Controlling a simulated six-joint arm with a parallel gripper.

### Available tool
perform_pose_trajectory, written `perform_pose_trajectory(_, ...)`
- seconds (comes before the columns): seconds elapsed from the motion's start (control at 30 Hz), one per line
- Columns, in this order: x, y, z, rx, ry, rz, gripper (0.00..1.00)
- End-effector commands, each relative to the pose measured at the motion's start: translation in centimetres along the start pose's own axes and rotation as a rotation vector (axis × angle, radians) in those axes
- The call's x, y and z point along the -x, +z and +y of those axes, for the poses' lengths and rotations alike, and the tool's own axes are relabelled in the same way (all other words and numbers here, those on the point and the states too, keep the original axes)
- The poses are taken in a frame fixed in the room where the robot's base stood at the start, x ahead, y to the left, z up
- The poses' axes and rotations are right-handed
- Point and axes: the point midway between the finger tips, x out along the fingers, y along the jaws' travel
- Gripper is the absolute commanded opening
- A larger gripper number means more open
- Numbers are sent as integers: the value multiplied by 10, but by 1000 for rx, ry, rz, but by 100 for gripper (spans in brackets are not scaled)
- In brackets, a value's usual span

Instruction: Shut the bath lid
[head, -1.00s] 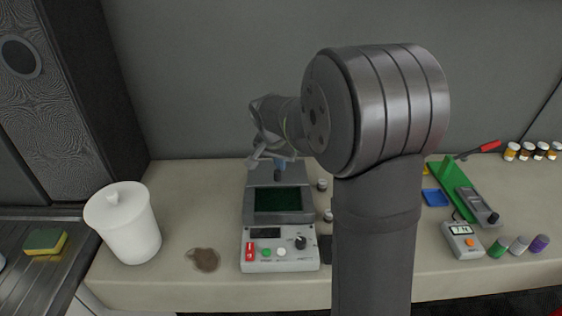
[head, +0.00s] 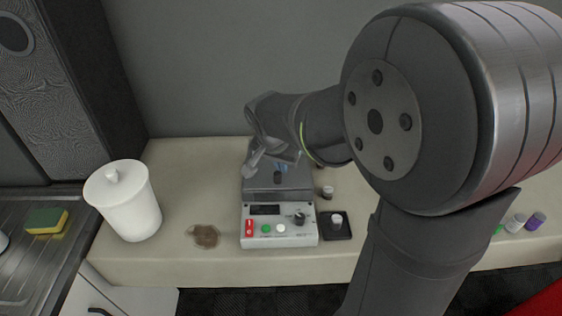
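The bath (head: 280,229) is a light grey box with a red switch, green and white buttons and a black knob on its front panel. Its grey lid (head: 278,189) lies down over the top, and the dark green opening is hidden; I cannot tell whether the lid is fully flush. A small dark blue handle (head: 281,171) shows on the lid. My gripper (head: 270,162) is at the lid's back part, beside the handle. Its fingers are small and partly overlapped, so their opening and any contact are unclear.
A white lidded canister (head: 126,205) stands left of a brown stain (head: 205,236). A small jar (head: 337,221) sits on a black pad (head: 335,232) right of the bath. A yellow-green sponge (head: 46,220) lies at the far left.

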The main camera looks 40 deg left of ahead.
Motion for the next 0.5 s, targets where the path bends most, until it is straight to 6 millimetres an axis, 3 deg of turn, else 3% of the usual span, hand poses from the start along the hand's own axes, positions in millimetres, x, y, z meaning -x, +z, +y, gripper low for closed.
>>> perform_pose_trajectory(0.23, -4, 0, 1, 1, 8, -14, 0)
perform_pose_trajectory(0.47, -15, -41, 1, -2, 2, -4, 0)
perform_pose_trajectory(0.5, 1, -39, -1, 0, -3, 1, 0)
